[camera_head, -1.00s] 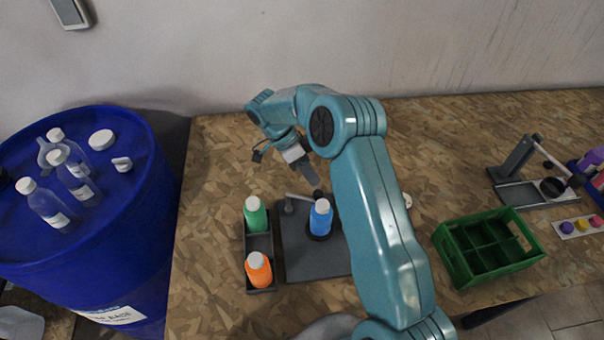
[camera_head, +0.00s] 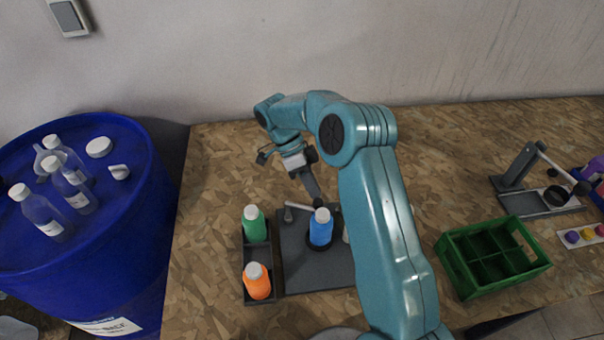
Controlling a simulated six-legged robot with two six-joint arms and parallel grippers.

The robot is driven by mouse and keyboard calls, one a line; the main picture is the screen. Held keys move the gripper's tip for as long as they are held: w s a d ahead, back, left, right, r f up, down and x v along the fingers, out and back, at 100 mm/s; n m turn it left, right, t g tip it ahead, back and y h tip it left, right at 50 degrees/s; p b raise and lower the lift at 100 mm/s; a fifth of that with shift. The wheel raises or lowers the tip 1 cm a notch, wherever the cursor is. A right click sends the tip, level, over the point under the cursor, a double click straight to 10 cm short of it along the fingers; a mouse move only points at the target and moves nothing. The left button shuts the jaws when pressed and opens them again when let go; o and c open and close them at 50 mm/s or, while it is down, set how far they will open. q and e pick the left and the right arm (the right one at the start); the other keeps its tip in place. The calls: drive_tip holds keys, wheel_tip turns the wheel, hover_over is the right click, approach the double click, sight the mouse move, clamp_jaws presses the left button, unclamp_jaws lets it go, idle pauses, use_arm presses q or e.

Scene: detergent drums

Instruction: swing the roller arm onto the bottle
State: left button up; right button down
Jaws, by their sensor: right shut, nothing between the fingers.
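The blue bottle (camera_head: 321,231) with a white cap stands upright on the dark grey plate (camera_head: 305,277) of a fixture. The roller arm (camera_head: 300,206) is a light bar running from a short post at the plate's back left to a dark end just behind the bottle's cap. My right gripper (camera_head: 314,192) is shut and empty, pointing down just behind and above the bar's dark end. I cannot tell whether it touches it. My right forearm hides the plate's right side. My left gripper is not in view.
A dark tray with a green bottle (camera_head: 254,225) and an orange bottle (camera_head: 257,283) sits left of the plate. A green crate (camera_head: 446,266) and another fixture (camera_head: 543,203) stand to the right. A blue drum (camera_head: 120,255) carrying clear bottles is at the left.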

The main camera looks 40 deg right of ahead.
drive_tip(key=shift+a+f, duration=0.1)
drive_tip(key=p+v, duration=0.7)
drive_tip(key=v, duration=0.5)
idle(0.6)
